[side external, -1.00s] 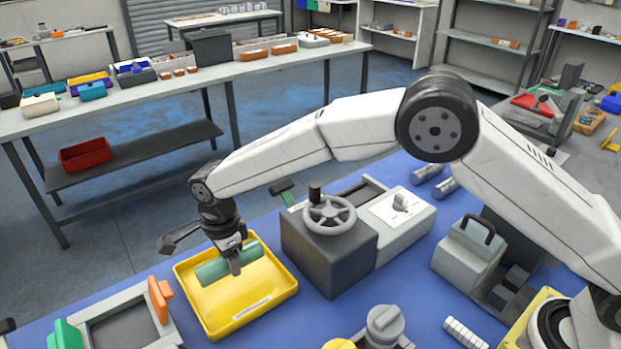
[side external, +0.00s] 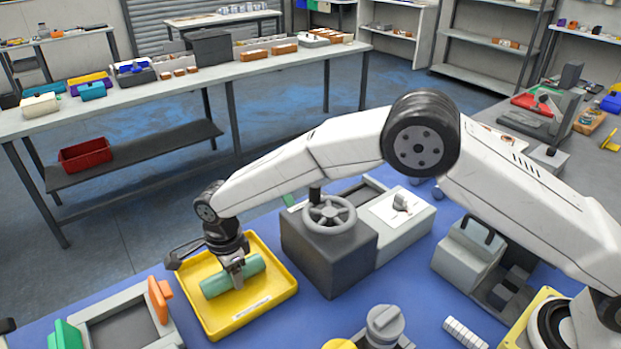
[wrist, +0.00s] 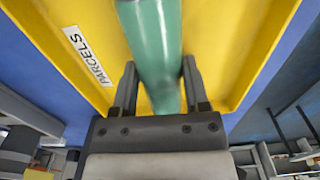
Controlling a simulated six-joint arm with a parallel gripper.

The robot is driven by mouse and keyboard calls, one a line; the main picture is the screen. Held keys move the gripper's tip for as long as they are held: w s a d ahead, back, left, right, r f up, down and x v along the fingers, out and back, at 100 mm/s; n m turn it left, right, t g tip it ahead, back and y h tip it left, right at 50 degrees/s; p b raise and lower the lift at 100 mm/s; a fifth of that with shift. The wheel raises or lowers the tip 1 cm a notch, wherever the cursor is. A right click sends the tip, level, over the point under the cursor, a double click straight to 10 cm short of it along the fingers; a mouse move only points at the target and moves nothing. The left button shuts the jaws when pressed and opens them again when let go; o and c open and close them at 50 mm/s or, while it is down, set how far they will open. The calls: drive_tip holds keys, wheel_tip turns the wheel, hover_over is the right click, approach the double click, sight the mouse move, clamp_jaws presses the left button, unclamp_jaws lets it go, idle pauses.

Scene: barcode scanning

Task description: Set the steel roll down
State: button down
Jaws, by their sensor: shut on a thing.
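A smooth green roll (side external: 232,277) is between the fingers of my gripper (side external: 237,272), which is shut on it. The roll lies roughly level inside the yellow tray (side external: 222,329), low near its floor; I cannot tell whether it touches. In the wrist view the green roll (wrist: 153,40) runs between the two dark fingers of my gripper (wrist: 160,85), over the yellow tray (wrist: 215,80). The tray's label reads PARCELS (wrist: 88,55). A silver ridged roll (side external: 465,332) lies apart on the blue mat at the front right.
A grey machine with a handwheel (side external: 330,212) stands right of the tray. A grey bin with orange and green ends (side external: 125,318) is close at the tray's left. A grey knobbed device (side external: 385,325) is at the front. The blue mat (side external: 300,325) is bare just right of the tray.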

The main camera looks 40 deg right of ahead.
drive_tip(key=shift+c, duration=0.4)
unclamp_jaws()
drive_tip(key=shift+f, duration=0.1)
wheel_tip(320, 180, up, 12)
idle(0.4)
idle(0.4)
